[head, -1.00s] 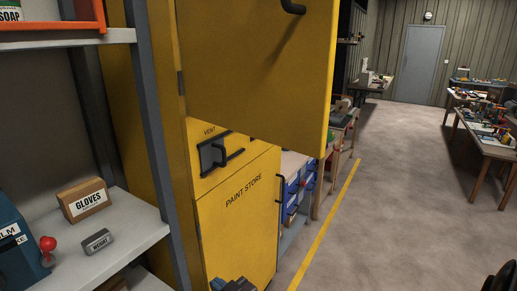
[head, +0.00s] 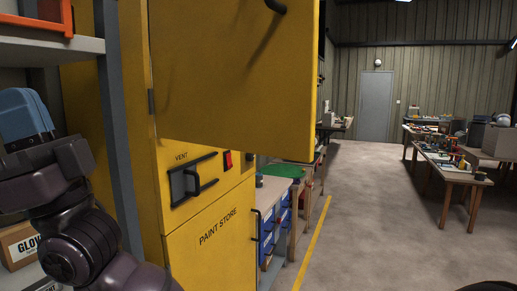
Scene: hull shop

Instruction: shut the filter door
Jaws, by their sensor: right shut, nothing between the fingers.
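A large yellow door (head: 225,75) stands open in the upper middle of the head view, at the top of a yellow cabinet (head: 175,235). I take it for the filter door; no label shows on it. Its dark handle (head: 276,6) is cut by the top edge, and a hinge (head: 151,101) shows at its left side. What is behind the door is hidden. My right gripper (head: 24,116) is at the far left, in front of the shelving and well left of the door, not touching it. It is shut and empty. My left gripper is not in view.
Below the door are a VENT panel with a black handle (head: 205,187), a red switch (head: 228,160) and a PAINT STORE door (head: 215,245). A grey shelf post (head: 118,150) and a GLOVES box (head: 18,247) are at left. Open floor (head: 370,235) lies right of the yellow line.

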